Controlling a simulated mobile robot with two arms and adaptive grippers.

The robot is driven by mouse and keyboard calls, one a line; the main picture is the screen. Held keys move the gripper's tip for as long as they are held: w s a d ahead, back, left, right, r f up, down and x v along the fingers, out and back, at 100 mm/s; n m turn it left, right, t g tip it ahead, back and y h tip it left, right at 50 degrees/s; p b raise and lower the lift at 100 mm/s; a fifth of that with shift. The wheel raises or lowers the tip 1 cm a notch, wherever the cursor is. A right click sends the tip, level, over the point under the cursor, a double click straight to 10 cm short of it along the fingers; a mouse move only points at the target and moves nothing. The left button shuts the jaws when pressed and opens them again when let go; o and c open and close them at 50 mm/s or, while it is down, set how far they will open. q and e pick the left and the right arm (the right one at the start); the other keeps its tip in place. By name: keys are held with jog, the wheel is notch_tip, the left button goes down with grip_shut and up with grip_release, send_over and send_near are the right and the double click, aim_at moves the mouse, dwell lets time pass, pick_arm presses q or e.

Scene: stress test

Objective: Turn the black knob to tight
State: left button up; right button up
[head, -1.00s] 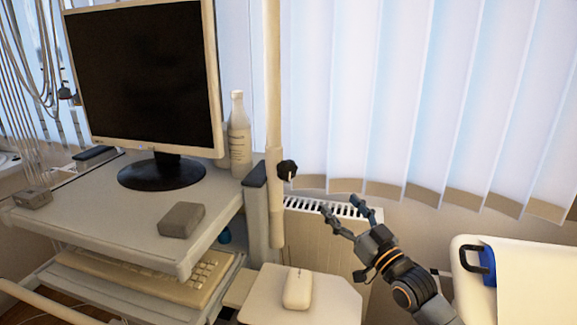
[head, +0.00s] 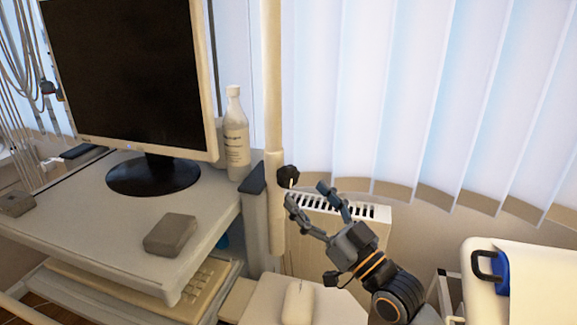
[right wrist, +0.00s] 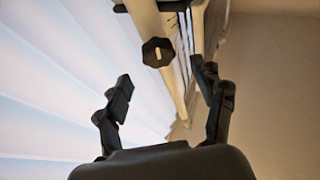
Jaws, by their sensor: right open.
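The black knob (head: 288,176) sits on the right side of the pale upright pole (head: 273,90), above the radiator, in the head view. In the right wrist view the knob (right wrist: 158,52) shows face-on as a dark lobed disc with a light bar across it. My right gripper (head: 308,194) is open and empty, just below and right of the knob, apart from it. In the right wrist view its two fingertips (right wrist: 162,80) are spread, with the knob beyond them and between them in the picture. My left gripper is not in view.
A monitor (head: 125,75), a white bottle (head: 236,135) and a grey box (head: 170,235) stand on the cart left of the pole. A white mouse (head: 298,300) lies on a small shelf below. The radiator (head: 335,215) and blinds are behind.

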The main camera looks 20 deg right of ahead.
aim_at(292, 177)
jog(key=p+x, duration=0.1)
jog(key=x, duration=0.5)
jog(key=shift+w+r+p, duration=0.15)
jog(key=shift+w+p, duration=0.15)
jog(key=shift+p, duration=0.1)
jog(key=shift+w+a, duration=0.15)
jog(key=shift+w, duration=0.1)
